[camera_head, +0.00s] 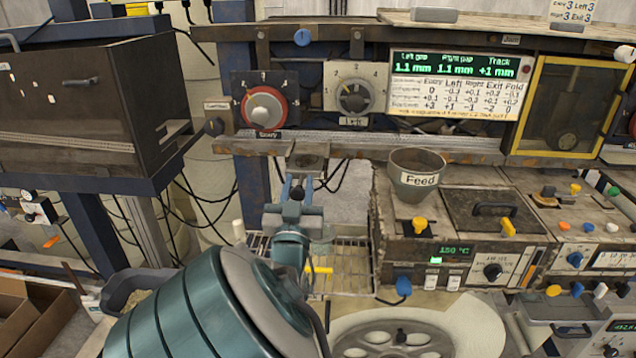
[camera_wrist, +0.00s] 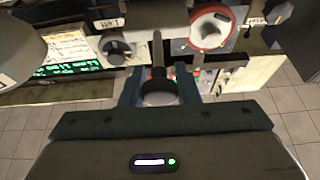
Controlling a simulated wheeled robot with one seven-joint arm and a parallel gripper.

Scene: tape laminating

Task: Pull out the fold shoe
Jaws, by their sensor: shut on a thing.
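My gripper (camera_head: 296,192), at the end of my teal arm, is raised below the machine's long rail. Its blue fingers are shut on a dark round knob (camera_wrist: 158,93) with a straight stem, which I take for the fold shoe's handle. In the wrist view the stem runs up from the knob between the fingers, toward the machine panel. In the head view a small worn metal bracket (camera_head: 306,161) sits just above the fingers, under the rail. How far the shoe sits in its slot cannot be told; the gripper hides part of it.
The red Entry dial (camera_head: 266,107) and grey Left dial (camera_head: 354,96) are above the gripper. The Feed cup (camera_head: 416,174) and control box stand to the right. A wire rack (camera_head: 345,262) lies below, and a dark cabinet (camera_head: 75,100) is at left.

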